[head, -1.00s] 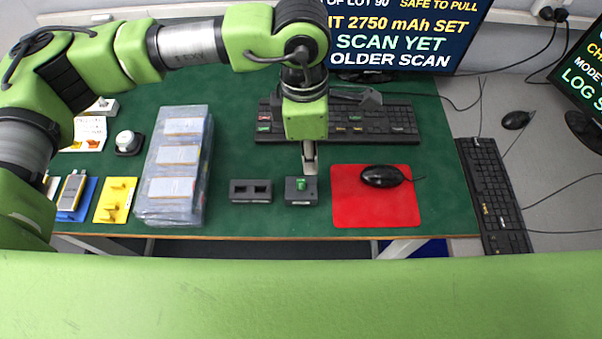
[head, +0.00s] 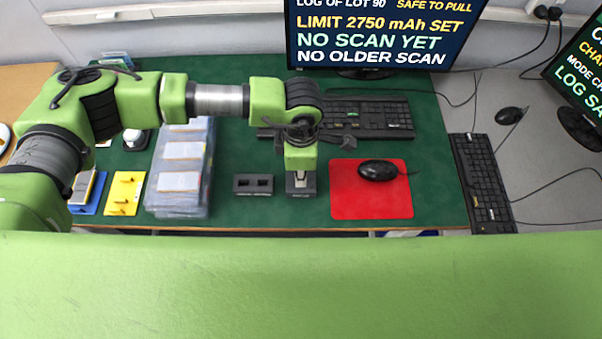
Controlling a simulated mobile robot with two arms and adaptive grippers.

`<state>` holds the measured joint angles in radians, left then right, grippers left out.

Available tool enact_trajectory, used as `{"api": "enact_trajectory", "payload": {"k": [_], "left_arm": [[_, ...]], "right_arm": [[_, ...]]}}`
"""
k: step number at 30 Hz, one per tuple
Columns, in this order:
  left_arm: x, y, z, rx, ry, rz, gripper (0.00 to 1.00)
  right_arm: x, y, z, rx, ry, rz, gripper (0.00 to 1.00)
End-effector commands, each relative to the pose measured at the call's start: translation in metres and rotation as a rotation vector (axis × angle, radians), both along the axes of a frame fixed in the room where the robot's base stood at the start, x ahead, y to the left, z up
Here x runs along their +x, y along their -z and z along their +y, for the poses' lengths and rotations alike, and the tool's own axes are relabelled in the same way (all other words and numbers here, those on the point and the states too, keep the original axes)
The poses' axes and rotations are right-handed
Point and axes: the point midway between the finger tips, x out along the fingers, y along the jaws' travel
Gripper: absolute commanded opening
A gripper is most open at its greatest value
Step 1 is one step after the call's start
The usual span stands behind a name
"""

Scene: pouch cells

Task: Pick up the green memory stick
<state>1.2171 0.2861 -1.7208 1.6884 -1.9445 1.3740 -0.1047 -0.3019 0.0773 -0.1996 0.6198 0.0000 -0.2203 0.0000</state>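My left gripper (head: 300,180) points straight down onto the small black block (head: 302,193) left of the red mat. Its fingertips are at the top of this block. The green memory stick, seen standing in this block a second ago, is hidden now behind the gripper. I cannot tell whether the fingers are open or closed around it. My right gripper is not in view.
A black two-slot block (head: 253,185) stands just left. A red mat (head: 371,205) with a black mouse (head: 378,170) lies right. A keyboard (head: 367,118) is behind. Plastic-covered stacks (head: 180,203) and a yellow tray (head: 125,194) stand further left.

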Motion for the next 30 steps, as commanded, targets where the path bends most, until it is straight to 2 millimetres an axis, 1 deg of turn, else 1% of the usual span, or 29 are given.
{"api": "enact_trajectory", "payload": {"k": [1,4,11,12,13,24,30], "left_arm": [[-0.001,0.005,0.000,0.001,-0.001,0.002,0.15],[-0.001,0.012,0.000,0.000,0.000,0.001,0.15],[0.000,0.014,0.000,0.000,0.001,0.000,0.15],[0.000,0.014,0.000,0.000,0.000,0.000,0.05],[0.000,0.014,0.000,0.000,0.000,0.000,0.00],[0.000,0.013,0.000,-0.001,0.000,0.000,0.00],[0.001,0.004,0.000,-0.002,0.001,-0.003,0.00]], "right_arm": [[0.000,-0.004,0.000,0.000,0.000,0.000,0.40],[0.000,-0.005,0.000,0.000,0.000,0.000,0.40],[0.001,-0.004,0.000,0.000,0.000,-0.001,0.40],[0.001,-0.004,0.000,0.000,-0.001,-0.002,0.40],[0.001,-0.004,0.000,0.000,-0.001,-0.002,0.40],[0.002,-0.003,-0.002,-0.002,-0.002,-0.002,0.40],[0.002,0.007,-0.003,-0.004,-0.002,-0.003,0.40]]}}
